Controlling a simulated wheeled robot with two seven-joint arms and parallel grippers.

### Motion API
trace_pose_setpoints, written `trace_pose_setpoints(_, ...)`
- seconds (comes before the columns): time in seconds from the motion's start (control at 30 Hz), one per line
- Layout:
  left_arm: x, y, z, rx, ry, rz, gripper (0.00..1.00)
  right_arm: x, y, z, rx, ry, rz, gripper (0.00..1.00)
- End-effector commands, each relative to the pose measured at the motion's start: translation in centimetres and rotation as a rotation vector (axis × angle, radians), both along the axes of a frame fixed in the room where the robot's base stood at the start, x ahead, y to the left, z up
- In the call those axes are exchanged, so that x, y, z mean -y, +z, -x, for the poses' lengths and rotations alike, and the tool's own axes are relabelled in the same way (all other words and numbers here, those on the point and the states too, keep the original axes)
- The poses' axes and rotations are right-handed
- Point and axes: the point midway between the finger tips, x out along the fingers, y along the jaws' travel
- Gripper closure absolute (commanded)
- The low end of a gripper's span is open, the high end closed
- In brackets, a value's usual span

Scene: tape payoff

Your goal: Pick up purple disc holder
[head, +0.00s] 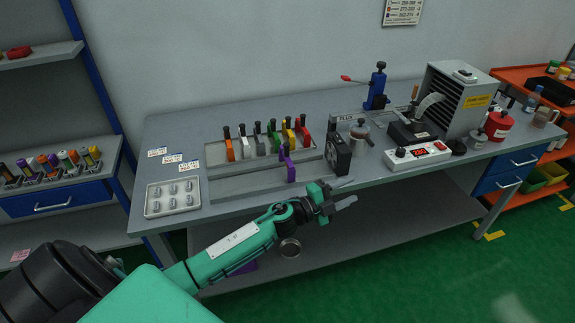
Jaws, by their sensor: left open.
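The purple disc holder (290,168) with its dark knob stands upright on the front part of a grey rack (235,184), in front of the row of other coloured holders. My left gripper (349,193) is open and empty at the front edge of the bench, to the right of the purple holder and lower in the picture. Its fingers point right, away from the holder, and it is not touching it. My right gripper is out of view.
Orange, white, grey, green, yellow and red holders (304,138) stand in the rack's back row. A tray of small grey pieces (153,207) lies on the left.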

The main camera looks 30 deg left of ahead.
Motion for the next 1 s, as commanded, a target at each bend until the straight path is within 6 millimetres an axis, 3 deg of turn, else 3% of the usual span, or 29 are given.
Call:
trace_pose_setpoints(0.03,1.1,2.8,-0.3,0.088,-0.109,-0.104,0.54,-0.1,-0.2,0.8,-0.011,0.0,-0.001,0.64)
trace_pose_setpoints(0.1,2.3,5.4,-0.1,0.175,-0.253,-0.256,0.54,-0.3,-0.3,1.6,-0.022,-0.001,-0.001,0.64)
trace_pose_setpoints(0.27,2.4,7.9,0.6,0.262,-0.534,-0.66,0.54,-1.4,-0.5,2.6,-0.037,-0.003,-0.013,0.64)
trace_pose_setpoints(0.37,-0.2,8.4,0.7,0.234,-0.655,-0.938,0.54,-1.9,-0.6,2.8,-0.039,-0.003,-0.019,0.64)
trace_pose_setpoints(0.5,-6.6,9.7,0.3,0.09,-0.733,-1.319,0.54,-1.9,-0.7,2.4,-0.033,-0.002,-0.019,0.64)
trace_pose_setpoints(0.7,-16.3,13.3,0.4,-0.195,-0.686,-1.684,0.54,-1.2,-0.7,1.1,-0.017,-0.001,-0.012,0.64)
trace_pose_setpoints(0.83,-19.8,15.1,1.0,-0.321,-0.642,-1.788,0.54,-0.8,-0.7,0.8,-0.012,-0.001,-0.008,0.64)
trace_pose_setpoints(1.0,-21.1,14.7,0.8,-0.374,-0.624,-1.82,0.54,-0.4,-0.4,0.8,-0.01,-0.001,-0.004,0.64)
